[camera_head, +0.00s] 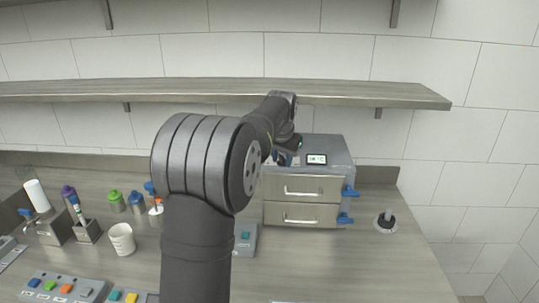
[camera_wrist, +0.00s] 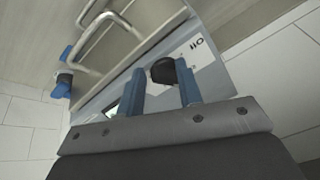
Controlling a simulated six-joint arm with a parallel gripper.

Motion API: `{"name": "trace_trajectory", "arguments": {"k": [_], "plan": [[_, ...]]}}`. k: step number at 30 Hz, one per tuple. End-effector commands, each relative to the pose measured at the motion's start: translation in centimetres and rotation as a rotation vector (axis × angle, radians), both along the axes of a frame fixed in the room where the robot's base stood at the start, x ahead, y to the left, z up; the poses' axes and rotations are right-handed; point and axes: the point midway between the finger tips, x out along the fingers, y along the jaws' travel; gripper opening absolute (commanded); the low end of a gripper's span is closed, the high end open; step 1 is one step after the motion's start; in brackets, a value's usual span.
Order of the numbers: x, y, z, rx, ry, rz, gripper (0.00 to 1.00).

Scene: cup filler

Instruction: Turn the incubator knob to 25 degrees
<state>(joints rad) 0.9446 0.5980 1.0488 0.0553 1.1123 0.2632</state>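The incubator (camera_head: 345,147) is a grey box with two drawers and a small lit display (camera_head: 317,159) on its top; the reading is too small to be sure of, perhaps 18 °C. In the wrist view a black round knob (camera_wrist: 163,71) sits on the incubator's light panel. My gripper (camera_wrist: 160,66) is open, its two blue fingers on either side of the knob near the fingertips. The right finger is close to the knob and a gap shows on the left; contact cannot be told. In the head view my gripper (camera_head: 289,154) is beside the display, and my arm hides the knob.
Drawer handles (camera_head: 303,190) and blue clamps (camera_head: 347,191) stick out from the incubator. A wooden shelf (camera_head: 400,96) runs just above it. A white cup (camera_head: 121,239), coloured bottles and button boxes (camera_head: 65,288) stand at left. The counter's front right is clear.

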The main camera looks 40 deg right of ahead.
Motion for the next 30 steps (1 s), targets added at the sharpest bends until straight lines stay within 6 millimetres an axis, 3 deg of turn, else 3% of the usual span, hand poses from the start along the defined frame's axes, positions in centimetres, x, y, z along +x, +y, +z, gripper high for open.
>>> {"name": "trace_trajectory", "arguments": {"k": [11,21,27,30], "plan": [[-5.4,3.1,0.9,0.464,-0.488,-0.668,0.33],[-11.9,4.8,4.6,1.104,-1.013,-1.435,0.33],[-14.3,4.8,5.8,1.335,-1.166,-1.643,0.33],[-14.4,4.7,5.9,1.373,-1.189,-1.673,0.33]]}}
